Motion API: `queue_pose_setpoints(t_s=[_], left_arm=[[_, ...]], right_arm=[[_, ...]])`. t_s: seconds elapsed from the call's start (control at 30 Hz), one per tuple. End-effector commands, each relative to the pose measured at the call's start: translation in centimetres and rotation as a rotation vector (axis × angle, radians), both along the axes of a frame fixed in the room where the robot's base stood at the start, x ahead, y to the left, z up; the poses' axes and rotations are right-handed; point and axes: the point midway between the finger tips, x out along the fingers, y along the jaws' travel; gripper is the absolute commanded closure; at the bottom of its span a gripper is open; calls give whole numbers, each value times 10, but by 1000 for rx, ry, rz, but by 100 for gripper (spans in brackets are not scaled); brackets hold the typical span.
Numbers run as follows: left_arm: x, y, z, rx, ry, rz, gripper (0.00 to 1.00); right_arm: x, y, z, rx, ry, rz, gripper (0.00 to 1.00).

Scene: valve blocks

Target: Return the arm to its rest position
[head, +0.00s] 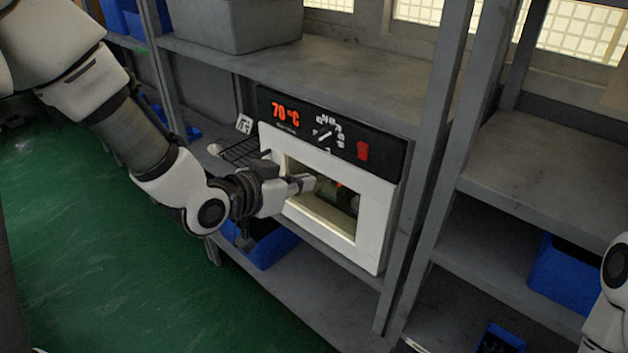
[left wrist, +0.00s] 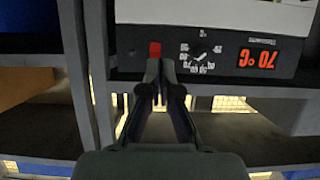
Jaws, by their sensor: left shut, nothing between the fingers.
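My left arm reaches in from the left in the head view. My left gripper (head: 304,183) is shut and empty in front of the oven's window, below the control panel. The white oven (head: 375,215) stands on a shelf; its black panel (head: 320,135) carries a red 70 °C display (head: 285,113), a dial (head: 324,135) and a red switch (head: 362,151). In the left wrist view the panel appears upside down, with the closed fingertips (left wrist: 161,66) just below the red switch (left wrist: 155,49). I cannot tell whether they touch anything. My right gripper is out of view.
Grey shelving surrounds the oven. A grey bin (head: 235,25) stands above it, and a blue bin (head: 268,245) sits below. Another blue bin (head: 565,272) is at right. The green floor (head: 90,240) at left is clear.

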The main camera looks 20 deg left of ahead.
Motion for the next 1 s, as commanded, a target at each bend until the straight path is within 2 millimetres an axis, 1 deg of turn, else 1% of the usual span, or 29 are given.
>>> queue_pose_setpoints(t_s=[0.43,0.47,0.53,0.57,0.67,0.7,0.77,0.8,0.87,0.9,0.97,1.0], left_arm=[[0,0,-2,1,4,0,100],[0,0,-5,1,10,0,100],[-2,0,-26,3,46,-1,100],[-3,-1,-41,6,72,-2,100],[-16,-4,-111,24,202,-11,100],[-25,-5,-146,33,268,-16,100],[-43,-5,-199,49,376,-13,100],[-57,-5,-233,59,448,-7,100],[-82,-3,-282,75,559,6,100],[-102,-2,-314,86,635,18,100],[-134,1,-358,103,750,41,100],[-158,3,-385,117,827,59,100]], right_arm=[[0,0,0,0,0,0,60],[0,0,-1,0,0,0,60],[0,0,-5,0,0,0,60],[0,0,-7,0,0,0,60],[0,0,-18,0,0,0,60],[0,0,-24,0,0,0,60],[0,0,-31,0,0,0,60],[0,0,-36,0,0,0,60],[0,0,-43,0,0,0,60],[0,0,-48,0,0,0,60],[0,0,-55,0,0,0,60],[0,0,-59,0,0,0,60]])
